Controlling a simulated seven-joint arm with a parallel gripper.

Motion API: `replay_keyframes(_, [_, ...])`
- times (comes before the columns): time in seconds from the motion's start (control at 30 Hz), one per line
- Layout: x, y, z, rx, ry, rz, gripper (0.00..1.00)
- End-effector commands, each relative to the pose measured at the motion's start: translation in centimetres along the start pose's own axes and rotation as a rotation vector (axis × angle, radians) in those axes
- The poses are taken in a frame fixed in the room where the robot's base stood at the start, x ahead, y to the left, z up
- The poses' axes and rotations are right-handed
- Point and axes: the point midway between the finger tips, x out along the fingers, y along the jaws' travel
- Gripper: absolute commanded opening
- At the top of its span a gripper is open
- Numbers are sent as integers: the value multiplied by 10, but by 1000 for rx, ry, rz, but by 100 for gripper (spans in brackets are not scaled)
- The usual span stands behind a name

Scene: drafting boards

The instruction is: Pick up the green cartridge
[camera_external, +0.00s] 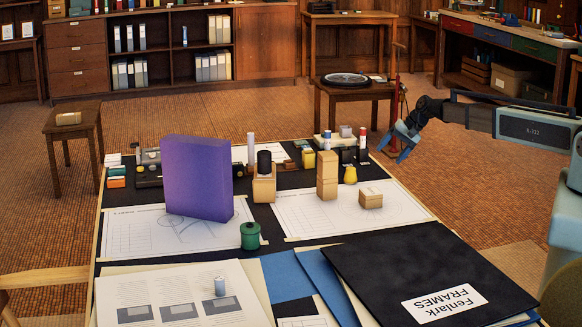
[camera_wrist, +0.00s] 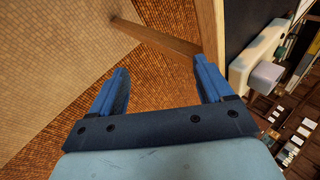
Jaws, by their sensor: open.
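The green cartridge (camera_external: 250,235) is a short dark-green cylinder with a small knob on top. It stands upright near the front middle of the table in the external view, just right of the tall purple box's lower corner. My gripper (camera_external: 401,151) is off the table's right side, far from the cartridge and to its right. In the wrist view my gripper (camera_wrist: 161,88) has its two blue fingers wide apart with nothing between them. The cartridge does not show in the wrist view.
The tall purple box (camera_external: 196,178) stands behind and left of the cartridge. Wooden blocks (camera_external: 327,175), a small box (camera_external: 370,197) and a yellow pear-shaped piece (camera_external: 350,175) stand behind it. A black folder (camera_external: 415,270) lies at front right.

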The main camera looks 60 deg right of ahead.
Motion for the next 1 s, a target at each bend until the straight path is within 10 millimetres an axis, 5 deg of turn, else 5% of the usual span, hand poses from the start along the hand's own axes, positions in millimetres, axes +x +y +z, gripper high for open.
replay_keyframes(0.2, [-54,-77,-52,6,56,-145,80])
replay_keyframes(0.5, [-104,-171,-71,-91,72,-275,80])
replay_keyframes(0.77, [-88,-256,-15,-383,3,-290,80])
replay_keyframes(1.0, [-45,-316,74,-734,-100,-263,80])
